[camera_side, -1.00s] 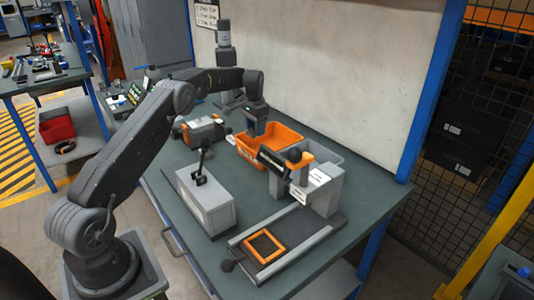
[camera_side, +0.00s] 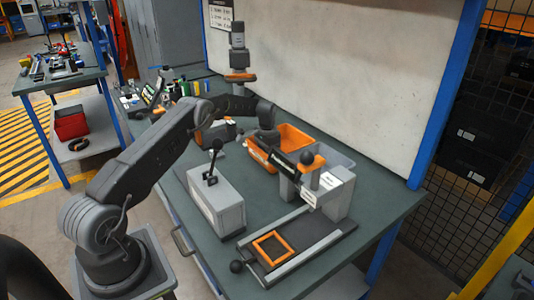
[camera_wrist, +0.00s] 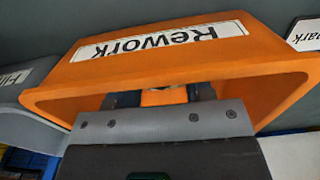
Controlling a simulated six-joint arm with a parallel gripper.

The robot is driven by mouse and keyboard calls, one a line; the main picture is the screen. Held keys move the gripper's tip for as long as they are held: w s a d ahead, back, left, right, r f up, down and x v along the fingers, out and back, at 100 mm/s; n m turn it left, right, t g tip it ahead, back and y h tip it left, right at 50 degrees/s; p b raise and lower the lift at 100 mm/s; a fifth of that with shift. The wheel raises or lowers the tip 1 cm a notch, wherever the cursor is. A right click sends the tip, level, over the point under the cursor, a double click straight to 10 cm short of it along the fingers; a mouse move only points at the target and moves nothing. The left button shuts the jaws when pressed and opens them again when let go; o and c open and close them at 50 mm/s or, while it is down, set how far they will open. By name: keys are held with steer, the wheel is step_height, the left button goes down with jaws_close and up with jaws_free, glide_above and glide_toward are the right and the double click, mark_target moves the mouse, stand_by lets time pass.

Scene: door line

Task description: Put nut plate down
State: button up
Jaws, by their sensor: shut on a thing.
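My gripper (camera_side: 269,138) points down at the left part of the orange bin (camera_side: 290,133) on the bench in the side view. In the wrist view, the same bin (camera_wrist: 180,68) carries a label reading "Rework". My gripper's two dark fingers (camera_wrist: 163,95) reach into its opening and are shut on a small orange piece (camera_wrist: 165,97), taken as the nut plate. Most of that piece is hidden by the fingers and the grey gripper body. I cannot tell whether it touches the bin floor.
A grey bin (camera_side: 340,160) stands to the right of the orange one. A lever box (camera_side: 215,200) stands in front of it to the left. A grey fixture (camera_side: 335,192) and an orange frame (camera_side: 271,247) are at the front right. A white board (camera_side: 340,80) rises behind.

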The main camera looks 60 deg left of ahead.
steer(key=o, duration=1.2)
steer(key=shift+f, duration=0.1)
steer(key=s+d+r+t, duration=0.1)
steer(key=d+r, duration=0.3)
steer(key=r, duration=0.8)
steer(key=s+d+r, duration=0.1)
steer(key=d+r, duration=0.3)
steer(key=r, duration=0.7)
steer(key=s+d+r+t, duration=0.2)
steer(key=s+d+r, duration=0.7)
steer(key=s+d, duration=0.15)
steer(key=s+d+f+t, duration=0.1)
steer(key=s+d, duration=0.3)
steer(key=s, duration=0.3)
steer(key=s+d+f, duration=0.1)
steer(key=s+d, duration=0.3)
steer(key=s, duration=0.4)
steer(key=s+d+f+t, duration=0.1)
steer(key=s+d, duration=0.3)
steer(key=s, duration=0.4)
steer(key=shift+s+d+f+t, duration=0.1)
steer(key=shift+d+f+t, duration=0.1)
steer(key=shift+f+t, duration=0.1)
